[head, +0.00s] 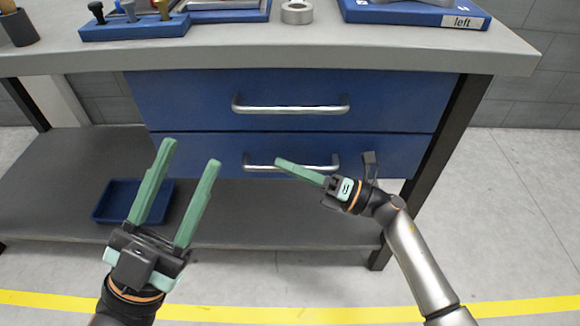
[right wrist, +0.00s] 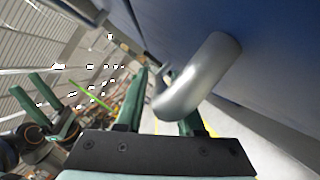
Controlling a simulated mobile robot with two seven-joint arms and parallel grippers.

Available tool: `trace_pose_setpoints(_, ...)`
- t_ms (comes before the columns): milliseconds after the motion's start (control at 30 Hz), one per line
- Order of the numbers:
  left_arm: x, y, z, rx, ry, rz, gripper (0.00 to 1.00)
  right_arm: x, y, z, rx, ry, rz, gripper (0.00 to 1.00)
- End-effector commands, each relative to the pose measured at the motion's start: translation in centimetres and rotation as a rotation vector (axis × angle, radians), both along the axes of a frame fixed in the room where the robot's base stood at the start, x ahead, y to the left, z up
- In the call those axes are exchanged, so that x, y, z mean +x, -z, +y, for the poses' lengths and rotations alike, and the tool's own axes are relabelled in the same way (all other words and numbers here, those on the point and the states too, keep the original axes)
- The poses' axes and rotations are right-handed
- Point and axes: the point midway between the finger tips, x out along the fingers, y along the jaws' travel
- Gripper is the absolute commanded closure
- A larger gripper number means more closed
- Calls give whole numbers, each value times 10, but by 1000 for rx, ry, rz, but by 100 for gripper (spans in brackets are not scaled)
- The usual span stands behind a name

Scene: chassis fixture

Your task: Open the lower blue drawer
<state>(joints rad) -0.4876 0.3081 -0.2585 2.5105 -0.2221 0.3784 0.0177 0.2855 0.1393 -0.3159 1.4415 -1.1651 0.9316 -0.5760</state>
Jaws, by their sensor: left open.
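The lower blue drawer (head: 205,152) is under the upper blue drawer and looks closed. Its silver bar handle (head: 262,167) shows in the head view, partly covered by my right gripper (head: 282,163). In the right wrist view the handle (right wrist: 203,78) is close up, between and in front of the green fingers of my right gripper (right wrist: 162,98). The fingers stand apart around the handle; whether they grip it I cannot tell. My left gripper (head: 192,152) is open and empty, left of the handle and in front of the bench.
The upper blue drawer (head: 180,95) has its own silver handle (head: 290,110). A blue bin (head: 115,202) is on the lower shelf (head: 60,175). The tabletop (head: 400,50) holds a metal ring (head: 296,12) and a blue tray labelled "left" (head: 420,14).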

Motion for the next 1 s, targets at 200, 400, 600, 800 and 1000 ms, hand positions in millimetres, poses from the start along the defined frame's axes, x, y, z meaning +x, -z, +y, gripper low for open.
trace_pose_setpoints(200, 0, 0, 0, -1, 1, 0, 50, 0, 0, 0, 0, 0, 0, 89)
trace_pose_setpoints(400, 0, 0, 0, -1, 1, 0, 50, 0, 0, 0, 0, 0, 1, 100)
trace_pose_setpoints(600, 0, 0, 0, -2, 1, 0, 50, 0, 0, -1, 0, 0, 1, 100)
trace_pose_setpoints(800, 0, 0, 0, -2, 1, 0, 50, 0, 0, -1, 0, 0, 1, 100)
trace_pose_setpoints(1000, 0, 0, 0, -2, 1, 0, 50, 0, 1, -1, 0, 0, 1, 100)
